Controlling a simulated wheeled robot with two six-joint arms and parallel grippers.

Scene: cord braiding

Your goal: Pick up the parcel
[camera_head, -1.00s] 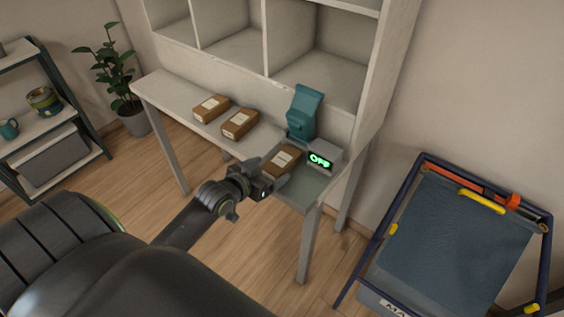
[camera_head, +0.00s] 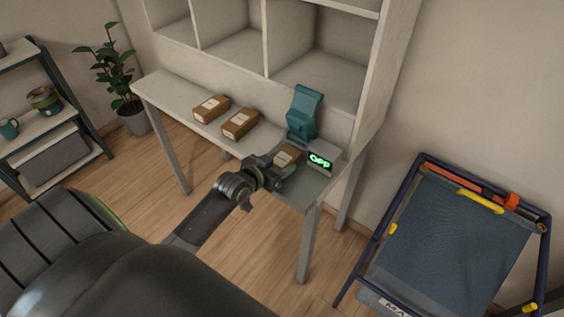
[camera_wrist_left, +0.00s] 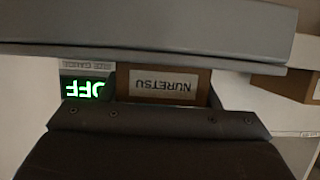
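A brown parcel (camera_head: 288,154) with a pale label lies on the table at the right, beside the scale with the green OFF display (camera_head: 320,160). My left gripper (camera_head: 281,171) is at this parcel's near left end and hides part of it. In the left wrist view the parcel (camera_wrist_left: 187,87) shows its NURETSU label upside down, between the grey and dark gripper parts. The gripper looks open around it; contact cannot be made out. My right gripper is not in view.
Two more brown parcels, one at the far left (camera_head: 210,108) and one in the middle (camera_head: 240,123), lie on the table (camera_head: 160,87). A teal device (camera_head: 303,112) stands behind the scale. Shelf compartments rise behind. A blue-framed cart (camera_head: 450,235) stands at the right.

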